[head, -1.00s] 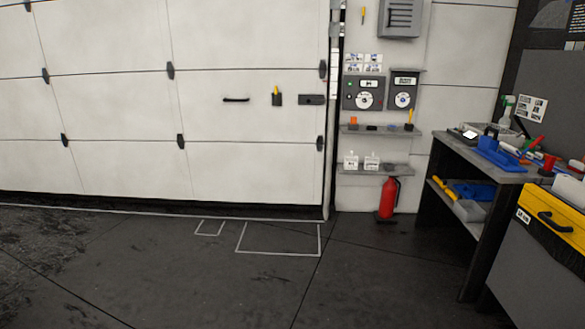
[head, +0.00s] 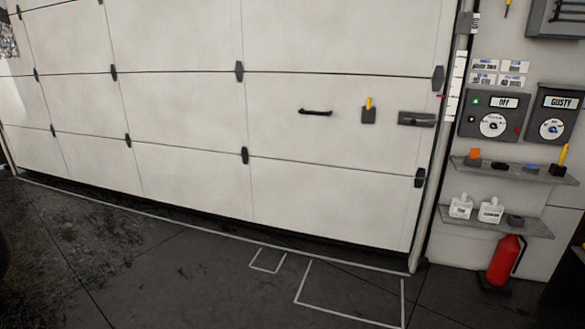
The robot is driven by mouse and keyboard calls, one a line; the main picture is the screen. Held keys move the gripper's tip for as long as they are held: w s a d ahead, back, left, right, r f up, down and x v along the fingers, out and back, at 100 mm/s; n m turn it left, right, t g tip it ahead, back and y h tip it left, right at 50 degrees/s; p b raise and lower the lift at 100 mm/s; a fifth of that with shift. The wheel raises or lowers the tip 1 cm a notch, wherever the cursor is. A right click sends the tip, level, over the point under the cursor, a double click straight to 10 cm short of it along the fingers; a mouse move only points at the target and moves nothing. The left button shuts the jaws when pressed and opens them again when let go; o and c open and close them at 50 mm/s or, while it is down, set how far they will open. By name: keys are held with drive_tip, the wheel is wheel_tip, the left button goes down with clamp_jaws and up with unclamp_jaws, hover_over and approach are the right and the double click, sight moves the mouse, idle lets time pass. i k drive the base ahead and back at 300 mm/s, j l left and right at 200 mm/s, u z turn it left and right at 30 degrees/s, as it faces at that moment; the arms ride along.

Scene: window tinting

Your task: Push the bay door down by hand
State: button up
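The bay door (head: 185,125) is a wide white sectional door with dark hinges, filling the left and middle of the head view. Its panels stand upright, and a dark strip shows along its lower edge above the floor; I cannot tell whether that is a gap or a seal. A black bar handle (head: 315,112) is on the door's right part. To its right are a small dark holder with a yellow item (head: 368,112) and a grey latch-like plate (head: 416,119). My gripper is not in view.
Right of the door, a wall panel reads OFF (head: 492,115) and another reads GUSTY (head: 553,118). Below are two shelves (head: 515,169) with small items and bottles, and a red fire extinguisher (head: 503,260). White outlines (head: 350,290) mark the floor before the door, which looks clear.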

sight(239, 145)
drive_tip(key=i+j+u, duration=0.25)
drive_tip(key=i, duration=0.75)
drive_tip(key=i+u, duration=0.3)
drive_tip(key=i, duration=0.7)
drive_tip(key=i+l+z, duration=0.2)
drive_tip(key=i+z, duration=0.25)
drive_tip(key=i, duration=0.45)
drive_tip(key=i+j+z, duration=0.15)
drive_tip(key=i+z, duration=0.35)
drive_tip(key=i, duration=0.45)
drive_tip(key=i+u, duration=0.3)
drive_tip(key=u, duration=0.15)
